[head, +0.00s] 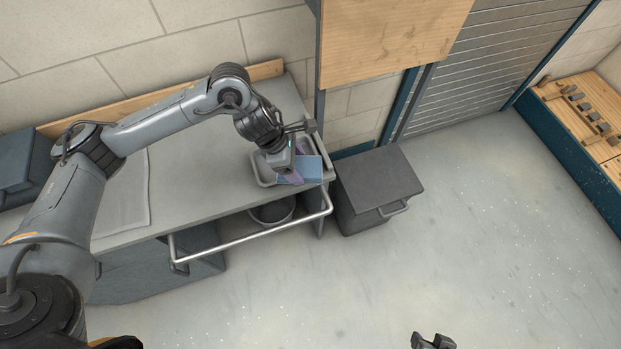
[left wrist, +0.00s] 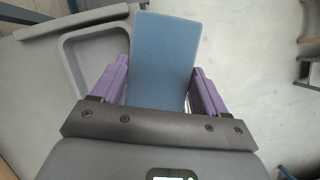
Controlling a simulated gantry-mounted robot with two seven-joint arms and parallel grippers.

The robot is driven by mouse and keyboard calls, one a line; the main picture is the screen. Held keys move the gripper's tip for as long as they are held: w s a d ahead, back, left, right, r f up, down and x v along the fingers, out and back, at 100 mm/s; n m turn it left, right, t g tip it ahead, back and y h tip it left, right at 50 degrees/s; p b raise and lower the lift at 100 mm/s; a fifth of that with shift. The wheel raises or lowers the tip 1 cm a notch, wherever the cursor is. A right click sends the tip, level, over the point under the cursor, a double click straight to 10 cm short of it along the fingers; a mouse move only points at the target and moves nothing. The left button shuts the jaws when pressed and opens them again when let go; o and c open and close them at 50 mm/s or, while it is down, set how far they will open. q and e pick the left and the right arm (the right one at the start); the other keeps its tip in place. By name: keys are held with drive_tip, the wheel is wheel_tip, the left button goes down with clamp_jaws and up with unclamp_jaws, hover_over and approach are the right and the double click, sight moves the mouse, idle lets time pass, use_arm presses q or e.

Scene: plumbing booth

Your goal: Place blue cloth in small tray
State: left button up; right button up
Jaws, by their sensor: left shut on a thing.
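The blue cloth (left wrist: 163,52) looks like a flat blue sheet and lies between the purple fingers of my left gripper (left wrist: 160,85) in the left wrist view. In the head view my left gripper (head: 291,173) is over the small tray (head: 262,172) at the right end of the counter. The gripper is shut on the cloth, which also shows there (head: 308,168), covering the tray's right side. I cannot tell whether the cloth touches the tray. The tray's rim also shows in the left wrist view (left wrist: 75,42). The black tip of my right gripper (head: 432,342) barely shows at the bottom edge.
The grey counter (head: 200,170) has a metal rail (head: 255,232) along its front. A dark bucket (head: 272,212) stands beneath it. A dark grey cabinet (head: 378,185) stands just right of the counter. The floor to the right is clear.

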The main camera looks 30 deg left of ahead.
sight(310, 168)
use_arm(q)
drive_tip(key=d, duration=0.1)
drive_tip(key=w+d+b, duration=0.1)
drive_tip(key=d, duration=0.1)
drive_tip(key=shift+w, duration=0.1)
drive_tip(key=shift+w+a+b, duration=0.2)
drive_tip(key=shift+a+b, duration=0.1)
drive_tip(key=shift+a, duration=0.05)
drive_tip(key=w+a+f, duration=0.1)
drive_tip(key=a+f, duration=0.1)
drive_tip(key=a, duration=0.1)
drive_tip(key=w+a+f, duration=0.1)
drive_tip(key=a, duration=0.2)
drive_tip(key=w+a+f, duration=0.1)
drive_tip(key=a+f, duration=0.1)
drive_tip(key=a, duration=0.2)
drive_tip(key=shift+f, duration=0.3)
drive_tip(key=shift+w+a+f, duration=0.2)
drive_tip(key=shift+a+f, duration=0.15)
drive_tip(key=shift+a, duration=0.1)
drive_tip(key=shift+f, duration=2.05)
use_arm(e)
drive_tip(key=shift+d+f, duration=0.2)
drive_tip(key=shift+f, duration=0.75)
use_arm(q)
drive_tip(key=shift+f, duration=0.1)
use_arm(e)
drive_tip(key=shift+f, duration=0.15)
